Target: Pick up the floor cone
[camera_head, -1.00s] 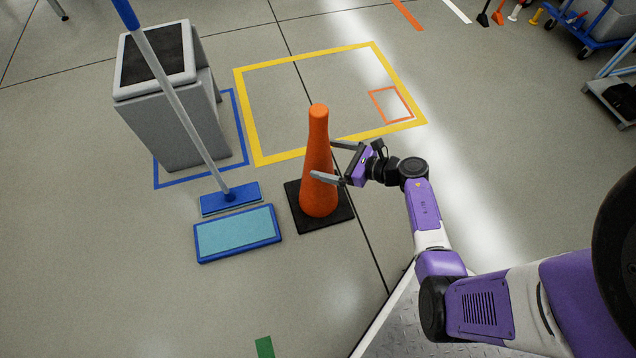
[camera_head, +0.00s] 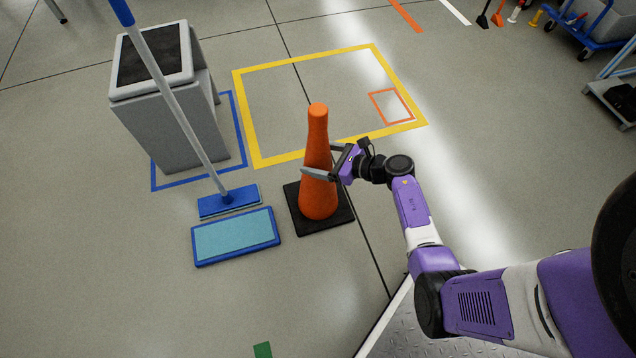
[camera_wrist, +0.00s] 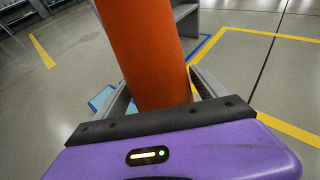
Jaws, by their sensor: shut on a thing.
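The orange floor cone (camera_head: 318,185) stands upright on its black square base (camera_head: 330,222), which rests on the floor. My gripper (camera_head: 318,160) reaches in from the right, with its fingers on both sides of the cone's body at about mid-height. It is shut on the cone. In the wrist view the cone (camera_wrist: 145,45) rises between the two grey fingers, close to the purple palm (camera_wrist: 170,155). The far finger is partly hidden behind the cone in the head view.
A flat blue mop (camera_head: 228,200) and a blue-rimmed pad (camera_head: 236,238) lie just left of the cone. Carts stand at the far right.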

